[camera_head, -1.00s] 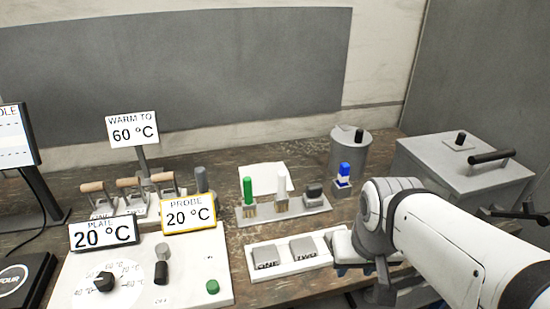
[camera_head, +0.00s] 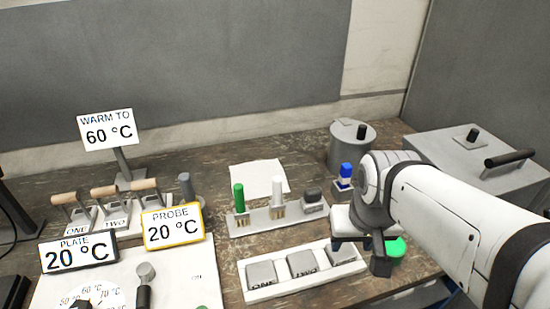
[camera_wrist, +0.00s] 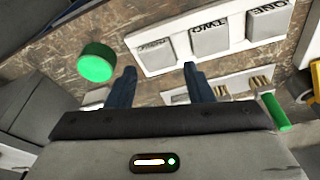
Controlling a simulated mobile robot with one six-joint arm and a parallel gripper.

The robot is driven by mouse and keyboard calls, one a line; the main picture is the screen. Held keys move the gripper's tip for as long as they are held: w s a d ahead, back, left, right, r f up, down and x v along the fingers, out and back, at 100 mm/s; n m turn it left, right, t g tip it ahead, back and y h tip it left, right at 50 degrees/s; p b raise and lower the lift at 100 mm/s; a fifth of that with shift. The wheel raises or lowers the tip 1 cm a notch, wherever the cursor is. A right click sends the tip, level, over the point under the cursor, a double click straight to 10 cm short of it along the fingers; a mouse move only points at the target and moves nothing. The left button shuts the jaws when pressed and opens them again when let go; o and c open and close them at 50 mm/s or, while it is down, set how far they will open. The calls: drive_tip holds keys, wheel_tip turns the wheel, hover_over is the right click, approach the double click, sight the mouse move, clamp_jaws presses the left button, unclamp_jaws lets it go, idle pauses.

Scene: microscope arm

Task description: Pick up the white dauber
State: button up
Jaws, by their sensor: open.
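The white dauber (camera_head: 279,190) stands upright in a grey rack (camera_head: 245,228), between a green dauber (camera_head: 239,197) and a dark grey piece (camera_head: 313,196). My gripper (camera_head: 352,243) is open and empty to the right of the rack, near the tray of blocks. In the wrist view my dark blue fingers (camera_wrist: 160,72) are spread apart with nothing between them. The green dauber (camera_wrist: 274,112) shows there at the right. The white dauber's handle is hidden behind my gripper body in that view.
A white tray (camera_head: 262,294) with labelled blocks lies in front of the rack. A green round cap (camera_head: 396,247) sits beside my gripper. A blue-topped piece (camera_head: 345,176) and a grey cylinder (camera_head: 345,150) stand behind. A large grey box (camera_head: 450,150) fills the right.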

drive_tip(key=w+a+r+m+g+p, duration=0.1)
drive_tip(key=w+a+r, duration=0.15)
drive_tip(key=w, duration=0.25)
drive_tip(key=w+a+r+m, duration=0.1)
drive_tip(key=w+a+r, duration=0.15)
drive_tip(key=w, duration=0.25)
drive_tip(key=m+g+p, duration=0.1)
drive_tip(key=m+g, duration=0.1)
hover_over(278, 178)
drive_tip(key=shift+s+d, duration=0.15)
drive_tip(key=shift+d, duration=0.05)
drive_tip(key=shift+a+f, duration=0.15)
drive_tip(key=shift+f, duration=0.4)
drive_tip(key=f, duration=0.3)
drive_tip(key=f+p, duration=0.1)
drive_tip(key=f, duration=0.2)
drive_tip(key=shift+w+a+f, duration=0.1)
drive_tip(key=shift+w+f, duration=0.1)
drive_tip(key=shift+f, duration=0.15)
drive_tip(key=shift+c, duration=0.6)
clamp_jaws()
drive_tip(key=shift+r, duration=0.1)
